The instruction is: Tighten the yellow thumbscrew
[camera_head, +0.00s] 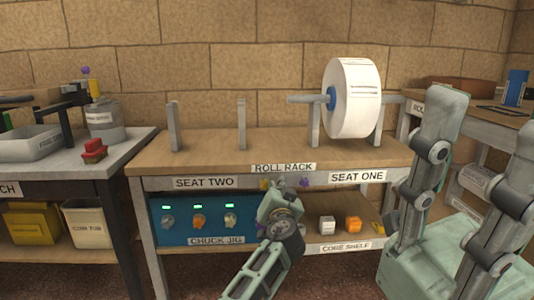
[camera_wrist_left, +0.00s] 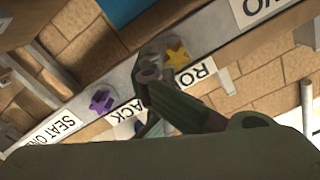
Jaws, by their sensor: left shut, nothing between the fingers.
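The yellow thumbscrew (camera_head: 264,184) is on the front edge of the roll rack, below the ROLL RACK label and partly hidden in the head view. It shows as a yellow star-shaped knob in the left wrist view (camera_wrist_left: 178,52). A purple thumbscrew (camera_head: 305,181) is to its right and also shows in the left wrist view (camera_wrist_left: 101,102). My left gripper (camera_head: 281,188) is shut and empty in front of the rack edge, between the two knobs. In the wrist view its fingers end close beside the yellow knob; I cannot tell whether they touch it.
A white paper roll (camera_head: 354,98) hangs on a spindle at SEAT ONE. The posts of SEAT TWO (camera_head: 173,126) stand empty. A blue chuck jig (camera_head: 200,222) and small cores (camera_head: 353,224) sit on the lower shelf. The rack top (camera_head: 215,150) is mostly clear.

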